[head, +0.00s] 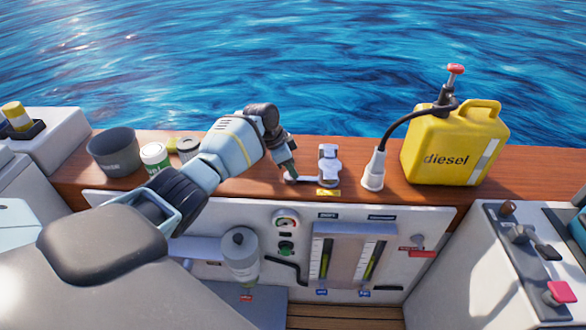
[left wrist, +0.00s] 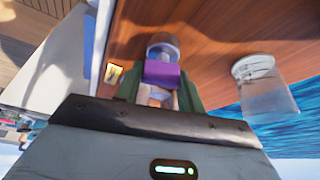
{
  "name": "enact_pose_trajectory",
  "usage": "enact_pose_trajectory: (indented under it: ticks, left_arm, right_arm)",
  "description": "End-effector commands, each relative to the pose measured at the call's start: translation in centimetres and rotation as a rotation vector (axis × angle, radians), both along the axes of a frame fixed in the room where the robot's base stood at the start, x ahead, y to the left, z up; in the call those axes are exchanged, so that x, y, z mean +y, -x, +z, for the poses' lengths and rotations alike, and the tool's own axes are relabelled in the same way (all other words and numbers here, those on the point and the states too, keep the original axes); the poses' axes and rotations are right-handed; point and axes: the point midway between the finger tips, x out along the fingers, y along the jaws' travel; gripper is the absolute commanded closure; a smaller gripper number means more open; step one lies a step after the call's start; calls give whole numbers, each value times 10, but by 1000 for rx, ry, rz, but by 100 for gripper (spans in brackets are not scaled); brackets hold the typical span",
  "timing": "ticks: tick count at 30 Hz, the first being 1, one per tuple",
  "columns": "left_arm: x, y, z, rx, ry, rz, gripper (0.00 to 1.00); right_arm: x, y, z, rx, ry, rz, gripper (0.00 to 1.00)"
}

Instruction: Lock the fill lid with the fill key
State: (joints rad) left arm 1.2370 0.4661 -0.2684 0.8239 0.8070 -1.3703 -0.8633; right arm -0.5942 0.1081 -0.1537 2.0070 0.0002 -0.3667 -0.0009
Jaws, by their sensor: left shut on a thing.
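My left gripper (head: 290,174) reaches in from the left, low over the wooden deck ledge. In the left wrist view, its green fingers (left wrist: 160,92) are shut on a purple block, which looks like the handle of the fill key (left wrist: 163,74). A grey rounded fitting (left wrist: 164,46) shows just beyond the block; I cannot tell whether key and fitting touch. I cannot tell which part is the fill lid. My right gripper is not in view.
A white cone-shaped holder (head: 373,172) with a black hose stands right of the fitting, beside a yellow diesel can (head: 458,148). A dark pot (head: 114,152) and small cans (head: 154,156) stand at left. A gauge panel (head: 345,250) lies below the ledge.

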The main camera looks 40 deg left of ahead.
Motion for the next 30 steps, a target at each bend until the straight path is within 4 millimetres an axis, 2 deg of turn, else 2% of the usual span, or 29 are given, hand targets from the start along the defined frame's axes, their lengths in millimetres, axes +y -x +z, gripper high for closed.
enact_pose_trajectory:
  ticks: [1,12,30]
  left_arm:
    - [1,1,-7,7,0,-39,85]
    - [0,1,-4,5,0,-259,85]
    - [0,1,-1,4,-3,-329,84]
  right_arm:
    - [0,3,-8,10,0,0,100]
    - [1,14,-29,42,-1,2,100]
    - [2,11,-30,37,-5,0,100]
